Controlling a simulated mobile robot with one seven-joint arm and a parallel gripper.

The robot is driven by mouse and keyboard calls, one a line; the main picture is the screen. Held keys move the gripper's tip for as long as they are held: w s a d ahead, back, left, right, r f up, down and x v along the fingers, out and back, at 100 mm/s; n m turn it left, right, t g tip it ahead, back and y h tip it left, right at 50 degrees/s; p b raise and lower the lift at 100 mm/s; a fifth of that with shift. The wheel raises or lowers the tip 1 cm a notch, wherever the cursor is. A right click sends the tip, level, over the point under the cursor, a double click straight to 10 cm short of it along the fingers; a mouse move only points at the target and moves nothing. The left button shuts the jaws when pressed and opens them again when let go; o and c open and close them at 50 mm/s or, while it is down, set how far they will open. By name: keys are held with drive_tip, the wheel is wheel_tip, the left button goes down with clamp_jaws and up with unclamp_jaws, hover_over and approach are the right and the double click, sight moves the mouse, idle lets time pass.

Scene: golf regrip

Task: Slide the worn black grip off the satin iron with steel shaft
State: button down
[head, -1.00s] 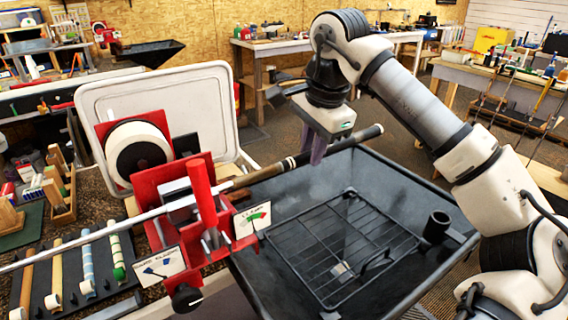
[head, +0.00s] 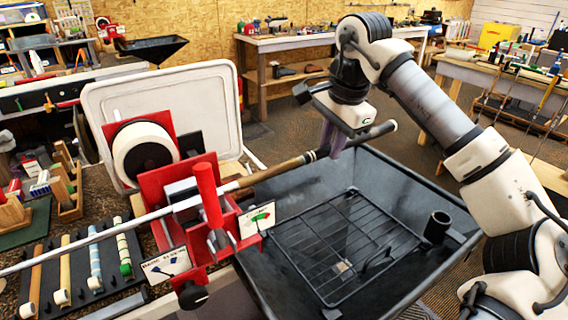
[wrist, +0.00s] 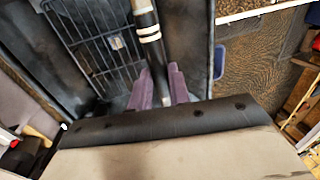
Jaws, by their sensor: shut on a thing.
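The iron's steel shaft (head: 88,238) runs from the lower left through a red clamp (head: 205,200). Right of the clamp a brown section of shaft (head: 268,172) shows, then the black grip (head: 372,134), which has pale bands near its lower end. The grip slants up to the right over the black basin. My gripper (head: 332,140) is shut around the grip between its bands and its butt end. In the wrist view the purple fingers (wrist: 160,92) flank the dark grip, and the pale bands (wrist: 148,34) lie beyond them. The club head is out of view.
The black basin (head: 268,262) with a wire rack (head: 345,250) lies under the grip. New grips and tape rolls (head: 92,272) lie at left.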

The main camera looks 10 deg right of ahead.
sight(377, 127)
drive_tip(key=shift+w+d+p, duration=0.35)
drive_tip(key=shift+d+p, duration=0.05)
drive_tip(key=shift+d, duration=0.5)
drive_tip(key=shift+w+d+p, duration=0.4)
drive_tip(key=shift+d, duration=0.55)
drive_tip(key=shift+w+d+p, duration=0.35)
drive_tip(key=shift+d+p, duration=0.05)
drive_tip(key=shift+d, duration=0.5)
drive_tip(key=c, duration=2)
unclamp_jaws()
clamp_jaws()
drive_tip(key=shift+d, duration=0.1)
drive_tip(key=shift+w+d+r, duration=0.1)
drive_tip(key=shift+w+d, duration=0.05)
drive_tip(key=shift+w+d+p, duration=0.25)
drive_tip(key=shift+w+d, duration=0.2)
drive_tip(key=shift+d, duration=0.65)
drive_tip(key=shift+w+d+p, duration=0.3)
drive_tip(key=shift+w+d, duration=0.15)
drive_tip(key=shift+d, duration=0.6)
drive_tip(key=shift+w+d+p, duration=0.25)
drive_tip(key=shift+w+d, duration=0.2)
drive_tip(key=shift+d, duration=0.65)
